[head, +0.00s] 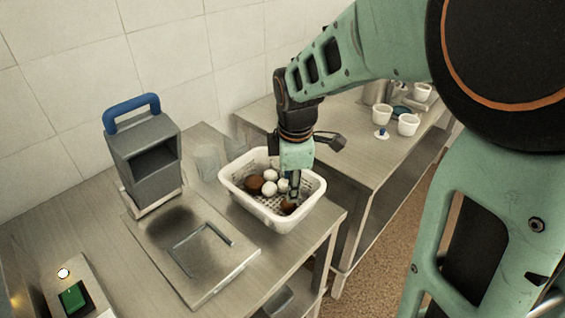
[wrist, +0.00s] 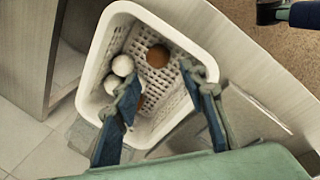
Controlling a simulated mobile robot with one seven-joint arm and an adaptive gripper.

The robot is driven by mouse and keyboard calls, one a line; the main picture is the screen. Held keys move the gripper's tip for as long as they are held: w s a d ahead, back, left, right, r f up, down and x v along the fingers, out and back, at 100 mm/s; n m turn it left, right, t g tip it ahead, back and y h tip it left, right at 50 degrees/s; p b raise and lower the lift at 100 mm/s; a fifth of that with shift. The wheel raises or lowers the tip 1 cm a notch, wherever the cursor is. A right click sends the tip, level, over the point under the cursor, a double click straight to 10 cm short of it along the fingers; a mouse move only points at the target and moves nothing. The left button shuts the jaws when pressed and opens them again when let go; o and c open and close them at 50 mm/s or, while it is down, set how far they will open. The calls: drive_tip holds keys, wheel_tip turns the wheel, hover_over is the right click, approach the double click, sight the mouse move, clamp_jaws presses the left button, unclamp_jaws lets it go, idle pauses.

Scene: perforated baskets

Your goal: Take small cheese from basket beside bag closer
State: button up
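A white perforated basket (head: 252,207) stands on the steel table, and it also shows in the wrist view (wrist: 165,28). Inside lie several small round items: white ones (head: 269,188) and brown ones (head: 254,184). In the wrist view a white ball (wrist: 122,65) and a brown ball (wrist: 158,56) lie in it. I cannot tell for sure which are the small cheese. My gripper (head: 292,196) reaches down into the basket's right side. In the wrist view its blue fingers (wrist: 160,80) are apart, with nothing seen held. Part of a brown item shows beside the left finger. No bag is recognisable.
A grey device with a blue handle (head: 145,150) stands left of the basket. A steel plate with a bar handle (head: 200,250) lies in front. Faint clear containers (head: 208,162) stand behind. White cups (head: 408,124) are on the right table, across a gap.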

sight(288, 206)
drive_tip(key=x, duration=1)
drive_tip(key=shift+w+f, duration=0.1)
drive_tip(key=shift+w, duration=0.1)
drive_tip(key=c, duration=0.9)
